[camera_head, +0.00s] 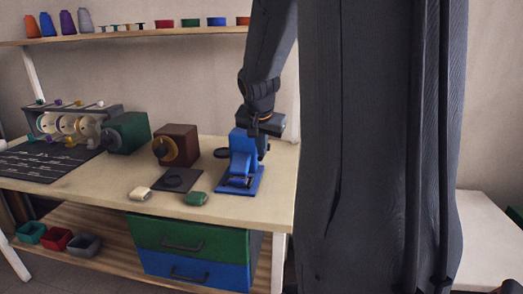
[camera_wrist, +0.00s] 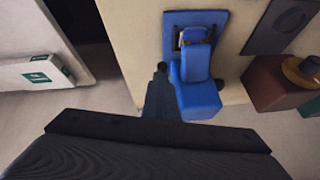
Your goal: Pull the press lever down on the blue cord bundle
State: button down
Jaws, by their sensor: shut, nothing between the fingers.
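The blue press (camera_head: 243,150) stands on its base plate at the right of the bench; it also shows in the wrist view (camera_wrist: 197,95). A small blue bundle (camera_head: 240,182) lies at its front, partly hidden under the press head in the wrist view. My gripper (camera_head: 262,154) is shut and empty, pointing down close beside the press's right side. In the wrist view its dark fingers (camera_wrist: 161,72) are just left of the press. A dark knob (camera_head: 221,153) sticks out on the press's other side. I cannot tell which part is the lever, or whether the fingers touch it.
A brown box with an orange ring (camera_head: 176,146) and a dark pad (camera_head: 176,180) stand left of the press. A cream piece (camera_head: 140,194) and a green piece (camera_head: 195,198) lie near the front edge. A shelf (camera_head: 130,36) runs above. My arm hides the right side.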

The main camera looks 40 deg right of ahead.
jog(key=shift+s+a+f, duration=0.2)
jog(key=shift+s+f, duration=0.1)
jog(key=shift+f, duration=0.3)
jog(key=shift+s+a+f, duration=0.2)
jog(key=shift+s+f, duration=0.05)
jog(key=shift+f, duration=0.35)
notch_tip(320, 180, up, 6)
jog(key=d+r+p, duration=0.1)
jog(key=p, duration=0.2)
jog(key=s+a+r+b, duration=0.1)
jog(key=s+a+r, duration=0.2)
jog(key=s+a, duration=0.2)
jog(key=shift+s+a, duration=0.35)
jog(key=shift+a, duration=0.1)
jog(key=s+a+f+n+g+y, duration=0.2)
jog(key=s+a+f+n, duration=0.3)
jog(key=a+f, duration=0.3)
jog(key=s+a+f+n+g+y, duration=0.1)
jog(key=s+a+f+n, duration=0.5)
jog(key=a, duration=0.7)
notch_tip(320, 180, down, 3)
jog(key=shift+s+a+r+n+g+y+p, duration=0.25)
jog(key=shift+g+y+p, duration=0.2)
jog(key=shift+g, duration=0.25)
